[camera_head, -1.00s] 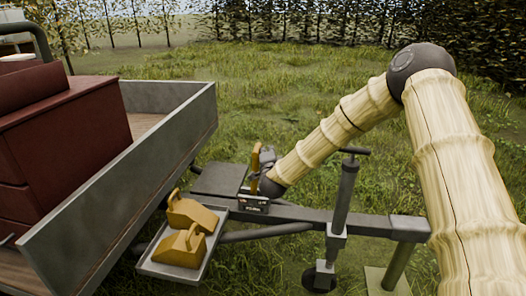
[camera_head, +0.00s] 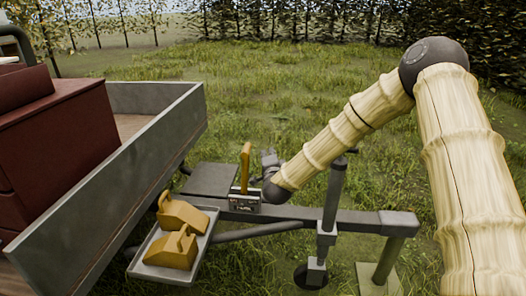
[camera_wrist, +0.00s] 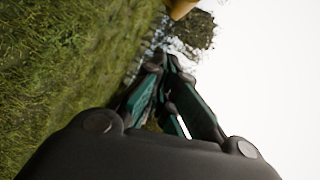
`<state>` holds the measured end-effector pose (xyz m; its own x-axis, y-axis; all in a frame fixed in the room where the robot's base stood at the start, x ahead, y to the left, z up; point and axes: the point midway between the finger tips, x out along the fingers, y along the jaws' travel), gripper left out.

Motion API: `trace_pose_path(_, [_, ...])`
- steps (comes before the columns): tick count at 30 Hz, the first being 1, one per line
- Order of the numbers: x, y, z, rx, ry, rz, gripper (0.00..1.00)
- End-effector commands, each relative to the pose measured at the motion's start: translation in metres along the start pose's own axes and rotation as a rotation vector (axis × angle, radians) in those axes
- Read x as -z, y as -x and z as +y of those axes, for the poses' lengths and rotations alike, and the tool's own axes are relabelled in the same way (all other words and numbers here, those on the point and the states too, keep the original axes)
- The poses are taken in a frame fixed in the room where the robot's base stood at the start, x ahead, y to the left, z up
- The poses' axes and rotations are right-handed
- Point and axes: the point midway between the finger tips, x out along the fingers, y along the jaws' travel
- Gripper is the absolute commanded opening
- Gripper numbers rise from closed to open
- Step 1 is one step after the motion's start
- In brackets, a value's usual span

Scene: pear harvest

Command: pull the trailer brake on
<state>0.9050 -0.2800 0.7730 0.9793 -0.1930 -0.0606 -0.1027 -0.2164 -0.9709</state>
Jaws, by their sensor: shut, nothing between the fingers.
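The trailer brake lever (camera_head: 246,166) is a yellow-orange handle. It stands nearly upright from a small dark bracket with a labelled plate (camera_head: 244,204) on the trailer drawbar (camera_head: 307,216). My gripper (camera_head: 268,160) is just right of the lever in the head view, with a small gap between them. In the wrist view its dark and green fingers (camera_wrist: 171,65) are drawn together, with nothing seen between them. A yellow piece, likely the lever, shows at the top edge of the wrist view (camera_wrist: 182,8), apart from the fingers.
A grey tray (camera_head: 203,258) with two yellow wheel chocks (camera_head: 180,215) sits left of the bracket. The jockey wheel post (camera_head: 332,200) stands right of my gripper, close to my forearm. The trailer bed wall (camera_head: 125,170) with dark red cabinets (camera_head: 65,130) is at left. Grass lies behind.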

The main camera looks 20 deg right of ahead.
Motion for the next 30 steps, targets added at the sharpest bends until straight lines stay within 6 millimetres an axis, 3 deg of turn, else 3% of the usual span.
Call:
trace_pose_path(6, [0.001, 0.039, 0.001, -0.002, -0.001, 0.000, 0.00])
trace_pose_path(12, [0.000, 0.059, 0.001, -0.001, -0.001, 0.000, 0.00])
trace_pose_path(30, [-0.001, 0.066, 0.001, 0.000, 0.000, -0.001, 0.00])
